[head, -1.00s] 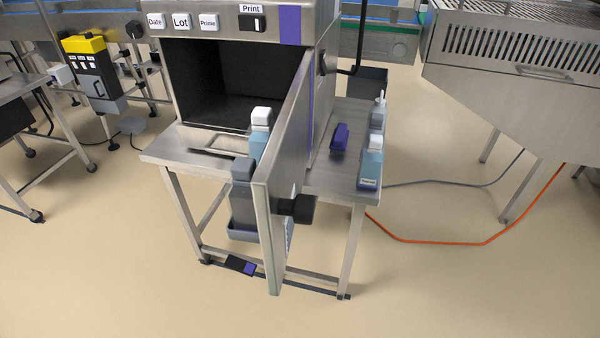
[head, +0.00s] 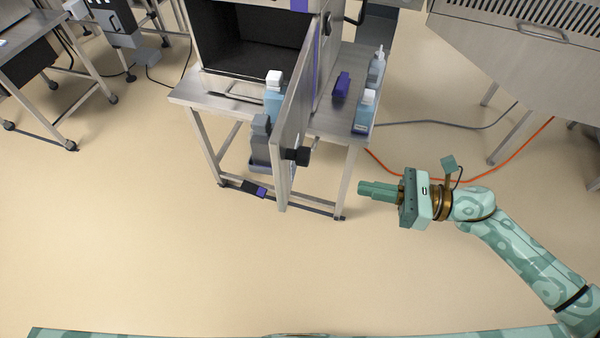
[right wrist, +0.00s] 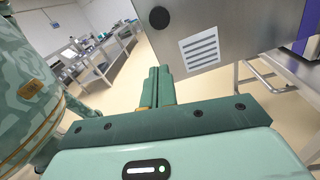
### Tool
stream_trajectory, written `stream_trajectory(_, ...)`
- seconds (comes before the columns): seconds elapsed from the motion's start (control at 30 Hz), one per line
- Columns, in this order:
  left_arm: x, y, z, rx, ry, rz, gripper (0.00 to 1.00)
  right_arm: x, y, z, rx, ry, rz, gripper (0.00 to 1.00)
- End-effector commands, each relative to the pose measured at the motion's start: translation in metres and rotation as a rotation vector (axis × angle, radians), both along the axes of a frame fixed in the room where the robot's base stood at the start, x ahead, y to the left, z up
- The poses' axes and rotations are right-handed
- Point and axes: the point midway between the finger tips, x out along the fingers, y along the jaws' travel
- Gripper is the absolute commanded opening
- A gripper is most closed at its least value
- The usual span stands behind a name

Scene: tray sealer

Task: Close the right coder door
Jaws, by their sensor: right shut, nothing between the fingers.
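The coder door (head: 291,140) stands swung open toward me, seen nearly edge-on in the head view. A black knob (head: 300,156) sticks out from its right face. The coder's dark interior (head: 258,45) is open to its left. In the right wrist view the door's outer face (right wrist: 230,25) fills the upper right, with a black round knob (right wrist: 159,17) and a striped label (right wrist: 200,49). My right gripper (head: 362,190) is shut and empty, to the right of the door and apart from it. It also shows in the right wrist view (right wrist: 158,72). My left gripper is not in view.
The coder stands on a steel table (head: 335,122) with bottles (head: 366,110) and a purple object (head: 341,85) on its right part. An orange cable (head: 390,172) lies on the floor. A steel machine (head: 500,60) stands at the right. The floor in front is clear.

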Motion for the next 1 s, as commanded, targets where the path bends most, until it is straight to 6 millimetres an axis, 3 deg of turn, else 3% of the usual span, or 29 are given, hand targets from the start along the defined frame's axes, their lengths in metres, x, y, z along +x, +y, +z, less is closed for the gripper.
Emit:
stream_trajectory(0.1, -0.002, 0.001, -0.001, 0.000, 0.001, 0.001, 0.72, -0.007, 0.001, 0.001, -0.015, -0.120, 0.040, 0.00)
stream_trajectory(0.27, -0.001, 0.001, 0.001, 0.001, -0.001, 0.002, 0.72, -0.005, 0.011, 0.003, -0.019, -0.161, 0.041, 0.00)
stream_trajectory(0.7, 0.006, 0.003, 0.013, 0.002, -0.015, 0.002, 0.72, 0.014, 0.097, 0.004, -0.017, -0.157, 0.037, 0.00)
stream_trajectory(1.0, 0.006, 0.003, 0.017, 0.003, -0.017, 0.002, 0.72, 0.022, 0.134, 0.002, -0.020, -0.155, 0.037, 0.00)
